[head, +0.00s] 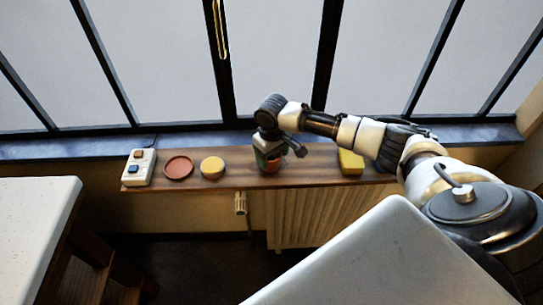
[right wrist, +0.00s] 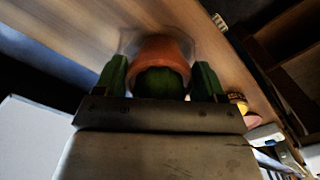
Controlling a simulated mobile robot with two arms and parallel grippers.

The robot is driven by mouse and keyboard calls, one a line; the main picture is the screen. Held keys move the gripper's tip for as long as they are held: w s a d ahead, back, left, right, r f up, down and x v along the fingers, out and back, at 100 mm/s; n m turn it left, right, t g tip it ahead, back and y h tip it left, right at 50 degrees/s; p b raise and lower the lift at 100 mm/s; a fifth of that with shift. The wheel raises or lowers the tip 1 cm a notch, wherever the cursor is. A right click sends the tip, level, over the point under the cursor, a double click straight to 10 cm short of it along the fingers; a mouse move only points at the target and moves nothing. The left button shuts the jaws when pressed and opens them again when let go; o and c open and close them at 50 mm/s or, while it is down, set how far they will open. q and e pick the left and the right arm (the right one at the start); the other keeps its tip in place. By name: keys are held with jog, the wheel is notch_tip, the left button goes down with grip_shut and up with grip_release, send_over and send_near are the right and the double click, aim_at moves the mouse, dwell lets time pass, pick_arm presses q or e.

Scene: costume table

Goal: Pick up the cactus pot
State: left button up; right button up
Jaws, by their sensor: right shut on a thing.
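The cactus pot is a terracotta pot (right wrist: 165,47) with a dark green cactus (right wrist: 160,83) in it, seen close up in the right wrist view. My right gripper (right wrist: 161,77) has its two green fingers on either side of the pot and is shut on it. In the head view the right gripper (head: 270,158) points down over the wooden shelf, and the pot is mostly hidden by it. I cannot tell whether the pot's base touches the shelf. My left gripper is not in view.
On the shelf (head: 225,182) stand a white box with coloured buttons (head: 139,167), a reddish-brown round dish (head: 178,167), a round yellow thing (head: 212,167) and a yellow block (head: 350,162). Windows rise behind. A radiator (head: 310,217) is below. White tabletops lie at left (head: 35,225) and front right (head: 375,262).

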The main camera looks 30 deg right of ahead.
jog(key=shift+r, duration=0.6)
notch_tip(320, 180, up, 3)
jog(key=shift+b, duration=0.4)
jog(key=s+d+r, duration=0.2)
jog(key=s+r, duration=0.1)
jog(key=s, duration=0.2)
jog(key=s+d+r+b, duration=0.1)
jog(key=s+d+r, duration=0.2)
jog(key=s, duration=0.2)
jog(key=shift+s+r, duration=0.25)
jog(key=shift+r, duration=0.15)
